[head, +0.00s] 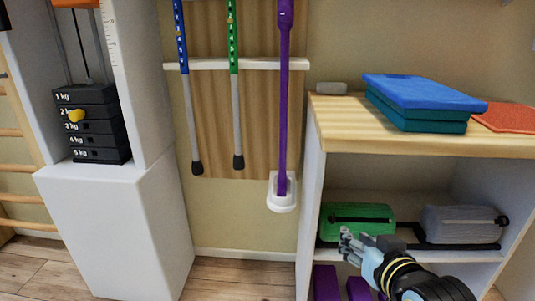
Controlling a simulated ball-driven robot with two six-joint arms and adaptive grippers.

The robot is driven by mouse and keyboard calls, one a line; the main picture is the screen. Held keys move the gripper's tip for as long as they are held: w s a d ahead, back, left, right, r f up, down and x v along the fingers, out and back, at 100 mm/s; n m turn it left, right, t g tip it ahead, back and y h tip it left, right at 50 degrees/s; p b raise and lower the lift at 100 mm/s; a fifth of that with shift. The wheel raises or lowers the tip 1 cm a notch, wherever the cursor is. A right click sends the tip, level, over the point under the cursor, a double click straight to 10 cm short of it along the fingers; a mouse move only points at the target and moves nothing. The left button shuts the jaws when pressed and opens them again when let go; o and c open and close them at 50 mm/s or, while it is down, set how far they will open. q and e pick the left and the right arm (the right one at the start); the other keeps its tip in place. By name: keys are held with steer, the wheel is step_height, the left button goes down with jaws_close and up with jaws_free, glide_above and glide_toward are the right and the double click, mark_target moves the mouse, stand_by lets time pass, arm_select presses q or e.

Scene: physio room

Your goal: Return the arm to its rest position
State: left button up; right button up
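My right gripper (347,247) shows at the lower right, with its arm coming in from the bottom right corner. Its grey fingers point left, in front of the lower part of the shelf unit. The fingers are small and seen at an angle, so I cannot tell whether they are open or shut. I see nothing held in them. My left gripper and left arm are not in view.
A shelf unit (420,145) holds folded blue and teal pads (420,92) on top, with green (345,217) and grey (458,222) rolls below. A purple stick (284,100) stands in a white holder (282,205). A weight stack (95,125) is at left. Floor shows bottom centre.

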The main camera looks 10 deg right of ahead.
steer(key=s+d+f+n+g, duration=0.15)
steer(key=s+f+g, duration=0.25)
steer(key=s+f, duration=0.8)
steer(key=s+d+f+g, duration=0.3)
steer(key=s+f+g, duration=0.1)
steer(key=s+f, duration=0.85)
steer(key=s+d+f+g, duration=0.1)
steer(key=s+f+g, duration=0.2)
steer(key=s, duration=0.5)
steer(key=s+d+f+g, duration=0.2)
steer(key=s+f, duration=0.1)
steer(key=s, duration=0.5)
arm_select(q)
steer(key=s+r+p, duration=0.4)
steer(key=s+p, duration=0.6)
steer(key=p, duration=0.3)
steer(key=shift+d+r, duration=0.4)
arm_select(e)
steer(key=s+a+r, duration=0.1)
steer(key=s+r, duration=0.3)
steer(key=s, duration=0.4)
steer(key=shift+s+r+n+h, duration=0.3)
steer(key=shift+s+r+n, duration=0.05)
steer(key=shift+s+r, duration=0.05)
